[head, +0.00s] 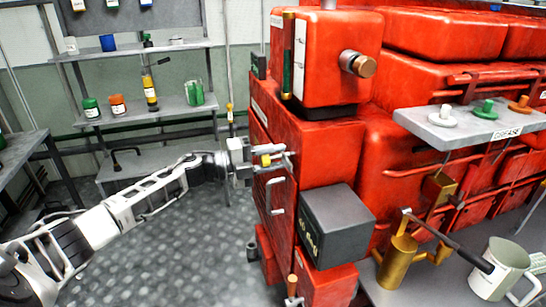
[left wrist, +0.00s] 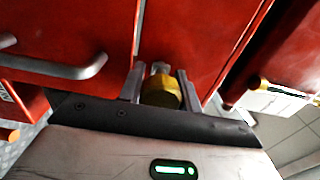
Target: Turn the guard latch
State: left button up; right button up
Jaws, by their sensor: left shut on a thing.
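The guard latch shows as a small yellow knob (head: 266,160) on the side face of the red engine housing. My left gripper (head: 280,158) is at it, its arm stretched in from the left. In the left wrist view the yellow latch (left wrist: 161,92) sits between the two grey fingers of the left gripper (left wrist: 160,88), which are shut on it. The fingers hide part of the latch, so I cannot tell how far it is turned. My right gripper is not in view.
A grey bar handle (head: 276,196) sits below the latch, close to the fingers; it also shows in the left wrist view (left wrist: 75,66). A dark grey box (head: 338,225) juts out at right. Shelves (head: 140,115) with bottles stand at back left. The floor (head: 180,240) is clear.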

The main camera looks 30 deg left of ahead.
pick_arm(q)
jog(key=o, duration=1)
jog(key=shift+c, duration=0.2)
jog(key=shift+s+a+f, duration=0.1)
jog(key=shift+s+a, duration=0.3)
jog(key=b+v, duration=0.2)
jog(key=v, duration=1.3)
jog(key=shift+d, duration=0.1)
